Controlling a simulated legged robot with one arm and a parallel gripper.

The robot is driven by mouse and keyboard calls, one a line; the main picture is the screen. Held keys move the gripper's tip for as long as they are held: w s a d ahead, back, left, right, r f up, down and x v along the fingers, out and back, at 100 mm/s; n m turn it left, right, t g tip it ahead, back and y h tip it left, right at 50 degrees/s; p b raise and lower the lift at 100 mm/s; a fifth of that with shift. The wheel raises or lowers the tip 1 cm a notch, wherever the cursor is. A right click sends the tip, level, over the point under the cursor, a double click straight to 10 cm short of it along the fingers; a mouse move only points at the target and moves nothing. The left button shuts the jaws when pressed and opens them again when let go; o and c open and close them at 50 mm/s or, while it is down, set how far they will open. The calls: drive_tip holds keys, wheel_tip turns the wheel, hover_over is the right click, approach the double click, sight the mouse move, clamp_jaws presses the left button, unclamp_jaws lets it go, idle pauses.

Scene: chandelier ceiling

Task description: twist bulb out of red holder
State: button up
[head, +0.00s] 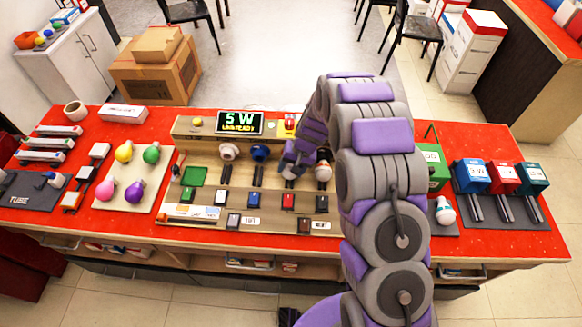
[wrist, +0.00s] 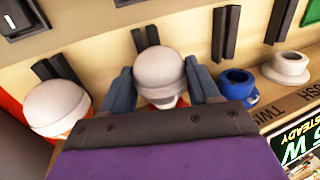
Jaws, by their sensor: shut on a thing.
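My gripper (head: 292,160) is at the wooden panel, and its two grey fingers (wrist: 161,88) are shut on either side of a white bulb (wrist: 160,70). A little red shows under this bulb in the wrist view, probably the red holder (wrist: 172,103); most of it is hidden by my gripper. Whether the bulb's base is still seated cannot be told. In the head view my gripper mostly covers the bulb and holder. A second white bulb (wrist: 55,108) stands beside it, also seen in the head view (head: 323,172).
An empty blue holder (head: 261,153) and an empty white holder (head: 229,151) sit beside the gripped bulb. A display (head: 240,123) reads "5 W UNSTEADY". Coloured bulbs lie on a pale board (head: 133,176) at left. Coloured boxes (head: 503,175) stand at right.

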drive_tip(key=shift+s+a+h+p, duration=0.15)
drive_tip(key=shift+h+p, duration=0.75)
drive_tip(key=shift+p, duration=1.65)
idle(2.6)
drive_tip(key=shift+h+p, duration=0.4)
drive_tip(key=shift+p, duration=0.3)
idle(0.7)
drive_tip(key=shift+s+a, duration=0.1)
drive_tip(key=shift+s, duration=1.55)
